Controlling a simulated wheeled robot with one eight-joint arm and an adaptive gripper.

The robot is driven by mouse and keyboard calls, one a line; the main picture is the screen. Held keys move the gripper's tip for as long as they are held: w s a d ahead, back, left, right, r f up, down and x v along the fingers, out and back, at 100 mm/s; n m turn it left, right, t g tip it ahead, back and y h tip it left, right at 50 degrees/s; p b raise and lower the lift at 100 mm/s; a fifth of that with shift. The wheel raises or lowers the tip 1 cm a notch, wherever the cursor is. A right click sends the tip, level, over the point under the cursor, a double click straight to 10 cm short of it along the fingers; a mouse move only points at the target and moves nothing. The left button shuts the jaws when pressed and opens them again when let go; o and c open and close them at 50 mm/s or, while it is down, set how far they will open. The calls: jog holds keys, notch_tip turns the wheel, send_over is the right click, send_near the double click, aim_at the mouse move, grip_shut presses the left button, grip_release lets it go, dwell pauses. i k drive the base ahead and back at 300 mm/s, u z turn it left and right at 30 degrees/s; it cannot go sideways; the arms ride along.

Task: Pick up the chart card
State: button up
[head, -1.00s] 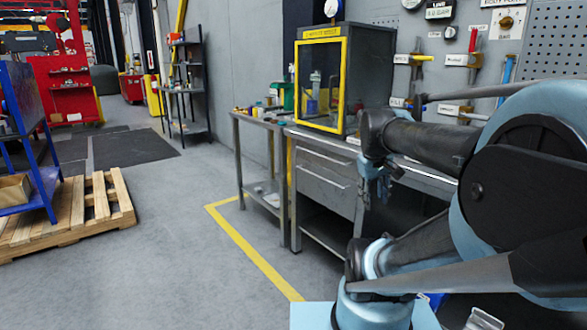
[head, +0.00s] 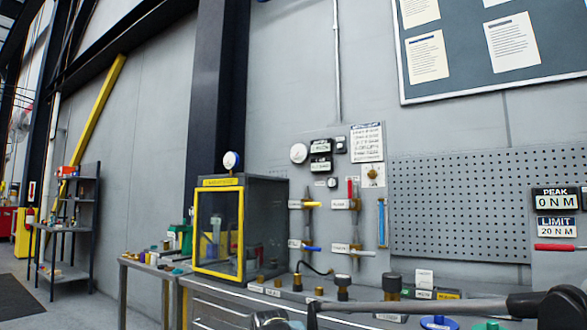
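In the head view, a white printed card (head: 367,142) with a dark heading and rows of text hangs on the grey wall above the bench, left of the pegboard. It looks like the chart card, but its print is too small to read. A small white card (head: 424,278) also stands at the back of the bench; I cannot tell what it bears. My arm's dark link crosses the bottom right, low in front of the bench. My gripper is below the frame, so its fingers are hidden.
A yellow-framed cabinet (head: 219,232) stands on the bench's left end. Hand tools, gauges and a pegboard (head: 460,205) hang on the wall. Small fittings and a dark knob (head: 391,284) line the bench's back. Digital displays (head: 556,200) are at right.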

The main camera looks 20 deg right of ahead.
aim_at(424, 278)
jog(key=z, duration=1.6)
